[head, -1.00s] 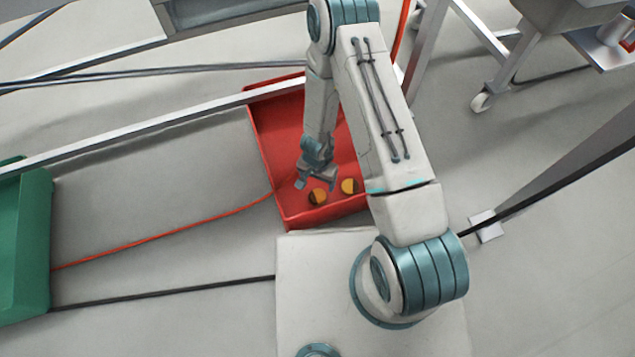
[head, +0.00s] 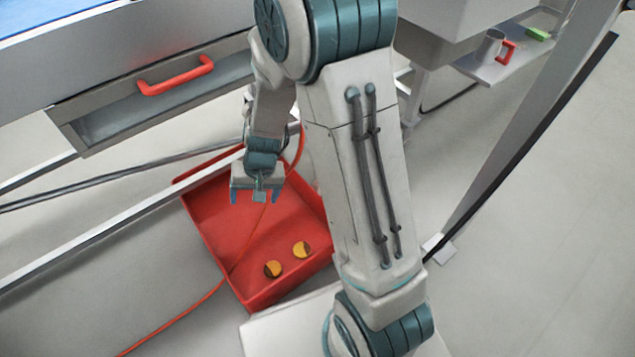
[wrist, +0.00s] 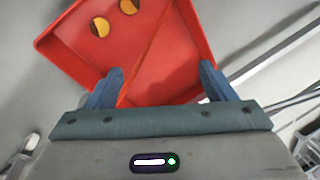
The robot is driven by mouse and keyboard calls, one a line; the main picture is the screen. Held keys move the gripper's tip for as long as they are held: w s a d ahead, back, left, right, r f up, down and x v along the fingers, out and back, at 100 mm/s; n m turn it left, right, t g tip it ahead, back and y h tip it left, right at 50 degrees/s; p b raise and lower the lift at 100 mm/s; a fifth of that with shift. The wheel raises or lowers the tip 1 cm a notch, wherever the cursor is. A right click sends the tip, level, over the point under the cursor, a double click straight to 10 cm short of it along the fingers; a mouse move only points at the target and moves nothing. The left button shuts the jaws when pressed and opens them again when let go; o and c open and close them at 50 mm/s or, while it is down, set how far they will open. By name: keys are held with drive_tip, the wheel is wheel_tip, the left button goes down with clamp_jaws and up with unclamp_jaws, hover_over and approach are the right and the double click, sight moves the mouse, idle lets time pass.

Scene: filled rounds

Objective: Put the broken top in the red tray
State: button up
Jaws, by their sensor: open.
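The red tray (head: 215,205) stands on the floor below my arm. Two small round tops lie apart in its near part, each yellow-orange with a dark part: a left top (head: 272,269) and a right top (head: 301,249). I cannot tell from the frames which is the broken one. In the wrist view the tray (wrist: 165,80) fills the upper middle, with one top (wrist: 100,27) and the other top (wrist: 129,6) near its far edge. My gripper (head: 257,197) is open and empty above the tray, away from both tops. Its fingers also show in the wrist view (wrist: 163,85).
A drawer with a red handle (head: 176,76) stands open at upper left. A metal rail (head: 120,217) and a red cable (head: 180,317) run across the tray area. A shelf at upper right holds a metal mug (head: 490,46) and a green block (head: 537,34).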

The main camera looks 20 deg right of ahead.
drive_tip(key=s+d+r+n+h, duration=0.1)
drive_tip(key=s+d+r, duration=0.4)
drive_tip(key=s+r, duration=0.2)
drive_tip(key=s+d+r+n+h, duration=0.1)
drive_tip(key=s+d+r, duration=0.4)
drive_tip(key=s+r, duration=0.2)
wheel_tip(320, 180, up, 2)
drive_tip(key=shift+d+r+h, duration=0.25)
drive_tip(key=shift+d+h, duration=0.05)
drive_tip(key=shift+s, duration=0.1)
